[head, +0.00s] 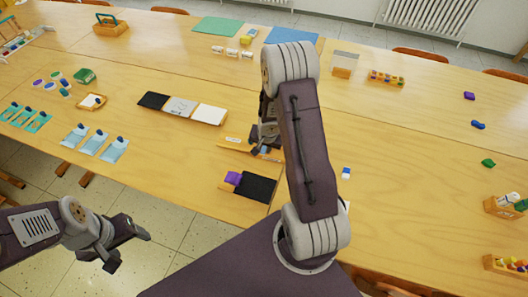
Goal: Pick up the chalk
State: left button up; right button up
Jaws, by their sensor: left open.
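My left gripper (130,251) is open and empty, over the floor in front of the table at the lower left.
A tray with black, grey and white panels (208,114) lies further left. A small blue-and-white block (346,173) is right of my arm. The table's right middle is mostly clear.

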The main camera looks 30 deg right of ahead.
grip_shut()
dwell(1.4)
